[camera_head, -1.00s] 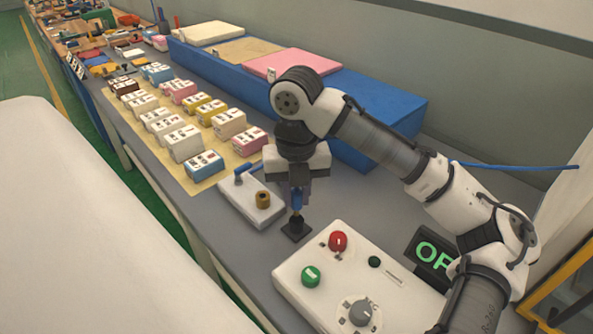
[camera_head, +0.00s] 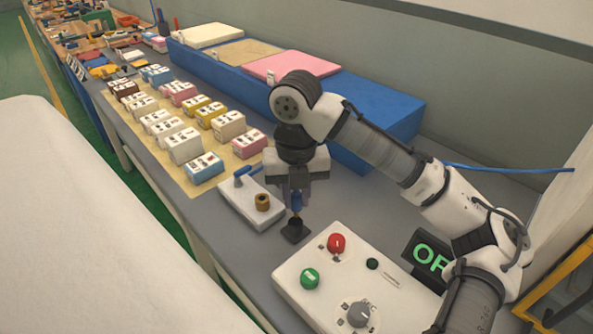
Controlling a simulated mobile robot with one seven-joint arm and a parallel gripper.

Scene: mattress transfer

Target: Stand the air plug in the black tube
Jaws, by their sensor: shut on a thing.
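The air plug (camera_head: 297,202) is a small blue piece held upright between the jaws of my gripper (camera_head: 297,192). My gripper points straight down and is shut on it. Directly below is the black tube (camera_head: 295,229), a short dark piece on a square black base on the grey table. The plug's lower end meets the top of the tube in this view. I cannot tell whether it is inside the tube or just above it.
A white control box (camera_head: 350,275) with red and green buttons and a dial is in front. Boxes on a yellow mat and a blue bench with pads lie behind.

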